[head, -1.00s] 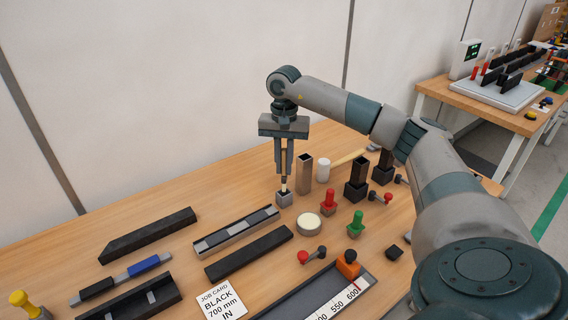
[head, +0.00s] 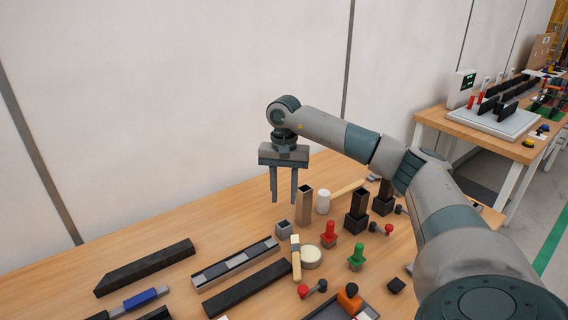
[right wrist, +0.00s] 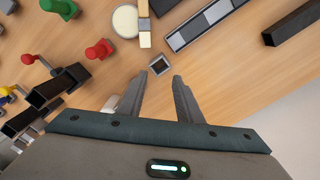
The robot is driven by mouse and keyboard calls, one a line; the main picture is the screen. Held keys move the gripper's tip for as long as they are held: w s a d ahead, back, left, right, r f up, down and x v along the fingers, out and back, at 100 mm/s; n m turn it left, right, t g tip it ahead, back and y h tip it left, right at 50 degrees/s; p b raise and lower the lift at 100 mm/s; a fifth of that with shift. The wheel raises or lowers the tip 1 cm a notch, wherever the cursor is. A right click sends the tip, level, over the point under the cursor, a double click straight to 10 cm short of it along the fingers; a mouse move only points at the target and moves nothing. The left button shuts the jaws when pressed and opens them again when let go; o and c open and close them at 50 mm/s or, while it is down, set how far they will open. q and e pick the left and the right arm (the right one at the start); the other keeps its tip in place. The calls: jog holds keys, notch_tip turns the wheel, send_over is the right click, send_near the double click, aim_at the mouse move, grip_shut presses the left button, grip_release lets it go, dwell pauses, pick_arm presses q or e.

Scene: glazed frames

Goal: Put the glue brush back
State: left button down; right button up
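The glue brush (head: 296,262) lies on the table beside the round cream glue pot (head: 313,257), close against it. In the right wrist view the brush (right wrist: 144,25) has its broad head toward the small square grey holder (right wrist: 160,65). The holder, also in the head view (head: 284,230), stands upright with a dark, empty-looking opening. My right gripper (head: 284,200) is open and empty above and behind the holder, its fingers (right wrist: 160,88) pointing down and apart. My left gripper is not in view.
Red (head: 329,234) and green (head: 356,257) knobbed pieces and black square posts (head: 357,212) stand farther right. A grey channel (head: 235,264) lies left; bare table lies behind it.

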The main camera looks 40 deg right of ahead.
notch_tip(320, 180, up, 11)
jog(key=b, duration=0.2)
jog(key=shift+r, duration=0.15)
jog(key=shift+d, duration=0.1)
dwell(1.0)
